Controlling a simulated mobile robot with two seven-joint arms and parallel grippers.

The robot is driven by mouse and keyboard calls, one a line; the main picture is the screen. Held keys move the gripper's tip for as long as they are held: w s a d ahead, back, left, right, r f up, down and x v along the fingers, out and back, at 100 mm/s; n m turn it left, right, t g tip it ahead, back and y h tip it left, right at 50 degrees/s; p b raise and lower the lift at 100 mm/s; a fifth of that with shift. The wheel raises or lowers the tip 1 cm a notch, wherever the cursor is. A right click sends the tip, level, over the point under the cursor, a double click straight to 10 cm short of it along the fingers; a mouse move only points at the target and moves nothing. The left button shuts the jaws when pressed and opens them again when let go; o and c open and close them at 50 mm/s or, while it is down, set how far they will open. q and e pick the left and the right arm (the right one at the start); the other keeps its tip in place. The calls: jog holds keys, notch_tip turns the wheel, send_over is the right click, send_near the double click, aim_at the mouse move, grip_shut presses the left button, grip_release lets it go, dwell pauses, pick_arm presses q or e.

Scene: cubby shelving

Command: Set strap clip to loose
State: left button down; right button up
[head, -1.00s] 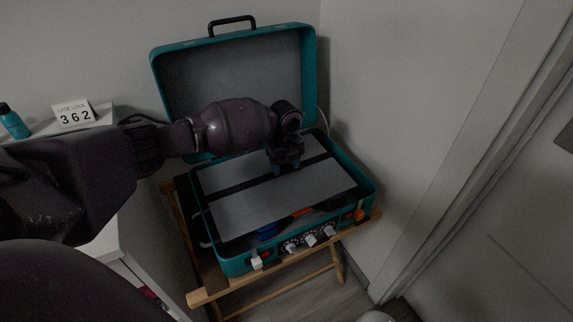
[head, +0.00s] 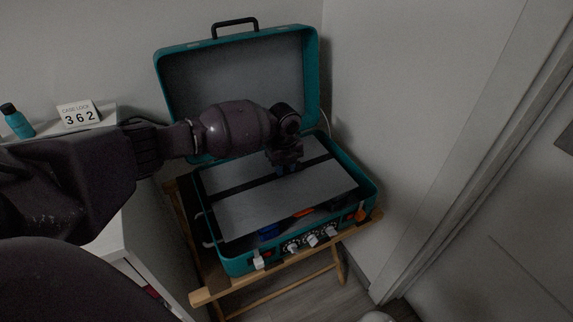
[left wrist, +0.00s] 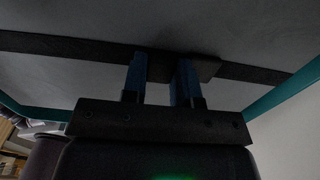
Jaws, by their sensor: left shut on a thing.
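A teal case (head: 236,262) stands open with its lid up. A grey panel (head: 270,210) lies in it, crossed by a black strap (head: 243,186). My left gripper (head: 287,169) is over the strap near the middle of the panel. In the left wrist view, the two blue fingers of my left gripper (left wrist: 162,85) are shut on a black strap clip (left wrist: 166,66) on the strap (left wrist: 70,47). In the head view the clip is hidden behind the gripper. My right gripper is not in view.
The case rests on a wooden folding stand (head: 205,297) by the wall. Number dials (head: 312,240) are on its front. A white cabinet at left holds a "CASE LOCK 362" sign (head: 78,114) and a teal bottle (head: 17,121). A door frame is at right.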

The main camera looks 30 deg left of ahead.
aim_at(276, 176)
pick_arm(q)
jog(key=shift+s+a+r+p, duration=0.15)
jog(key=shift+s+a+p, duration=0.1)
jog(key=shift+s, duration=0.2)
jog(key=shift+s+a+r+p, duration=0.15)
jog(key=shift+s+a, duration=0.1)
jog(key=shift+s, duration=0.2)
jog(key=shift+s+a+f, duration=0.1)
jog(key=shift+s+f, duration=0.05)
jog(key=shift+f, duration=0.25)
jog(key=c, duration=0.9)
grip_release()
jog(key=shift+s, duration=0.1)
jog(key=shift+r, duration=0.65)
notch_tip(276, 176, up, 10)
jog(key=shift+f+p, duration=0.15)
jog(key=shift+p, duration=1.1)
